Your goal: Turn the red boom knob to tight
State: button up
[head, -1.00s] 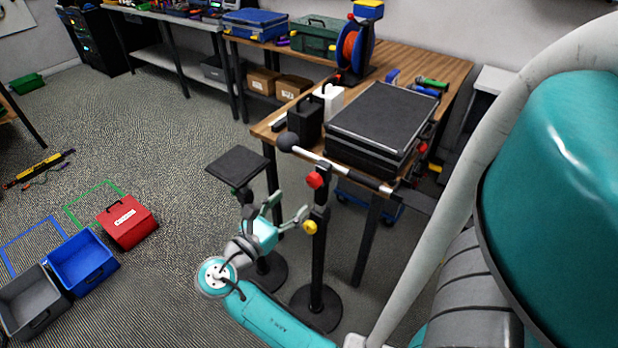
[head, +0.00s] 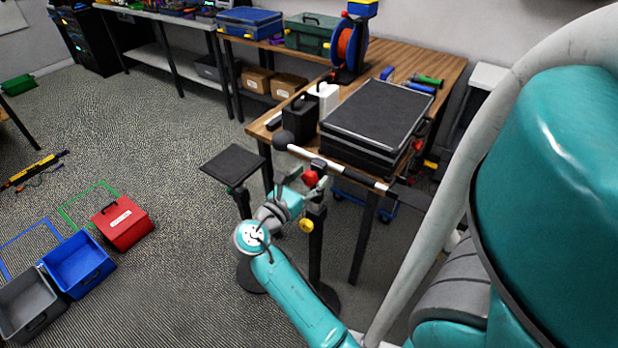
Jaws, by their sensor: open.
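The red boom knob (head: 311,177) is on the dark upright stand, just below the white boom (head: 340,172). My gripper (head: 306,182) is open at the red knob, with its fingers close around or beside it. I cannot tell whether they touch it. The fingers partly hide the knob and the stand's top. The knob's turn position cannot be read from here. A yellow knob (head: 306,226) is lower on the same stand (head: 316,250).
A wooden table (head: 440,68) with a black case (head: 378,115) stands behind the boom. A small black platform (head: 232,165) on its own stand is left of my gripper. Red (head: 122,222), blue (head: 78,265) and grey (head: 30,300) boxes are on the floor at left.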

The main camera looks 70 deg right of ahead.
jog(key=c, duration=1.1)
jog(key=shift+m, duration=0.4)
jog(key=m, duration=0.5)
jog(key=shift+s+m, duration=0.1)
jog(key=shift+m, duration=0.2)
jog(key=m, duration=0.5)
jog(key=shift+s+f, duration=0.1)
jog(key=shift+m, duration=0.4)
